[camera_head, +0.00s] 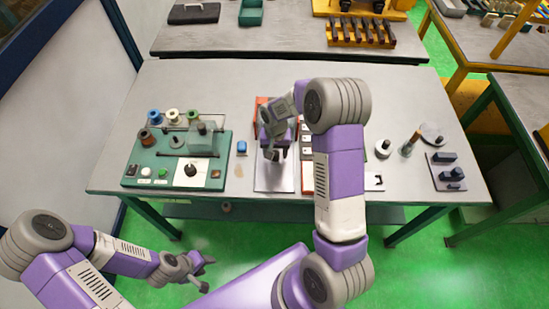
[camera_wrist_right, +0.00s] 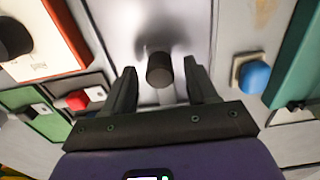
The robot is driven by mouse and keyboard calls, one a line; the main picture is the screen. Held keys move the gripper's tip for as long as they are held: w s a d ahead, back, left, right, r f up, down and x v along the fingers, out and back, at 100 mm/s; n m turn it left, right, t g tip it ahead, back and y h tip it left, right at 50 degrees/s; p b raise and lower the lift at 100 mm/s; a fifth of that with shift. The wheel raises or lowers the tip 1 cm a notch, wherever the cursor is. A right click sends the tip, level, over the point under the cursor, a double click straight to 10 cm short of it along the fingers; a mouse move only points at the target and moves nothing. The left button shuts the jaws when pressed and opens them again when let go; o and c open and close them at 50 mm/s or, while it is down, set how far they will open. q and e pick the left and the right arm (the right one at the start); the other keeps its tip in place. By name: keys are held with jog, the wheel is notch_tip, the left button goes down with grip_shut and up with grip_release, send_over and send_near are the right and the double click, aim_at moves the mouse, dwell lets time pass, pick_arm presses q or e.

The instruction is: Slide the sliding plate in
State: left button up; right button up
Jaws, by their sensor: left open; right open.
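The sliding plate (camera_head: 266,181) is a bright metal sheet lying on the table, at the middle front in the head view. In the right wrist view the plate (camera_wrist_right: 188,25) carries a dark round knob (camera_wrist_right: 160,70). My right gripper (camera_head: 274,154) points down over the plate; its arm hides part of it. In the right wrist view the open fingers (camera_wrist_right: 160,76) have the knob between their tips, with gaps on both sides. My left gripper (camera_head: 205,274) is open and empty, low in front of the table, far from the plate.
A green board (camera_head: 140,172) with spools and a clear block stands left of the plate. A small blue-topped piece (camera_head: 241,147) lies between them, also in the right wrist view (camera_wrist_right: 253,76). Orange-edged units flank the plate. Dark blocks (camera_head: 449,172) lie at the right.

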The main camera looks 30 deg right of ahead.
jog(key=shift+r+p, duration=1.45)
jog(key=shift+r, duration=1.05)
jog(key=shift+f, duration=0.1)
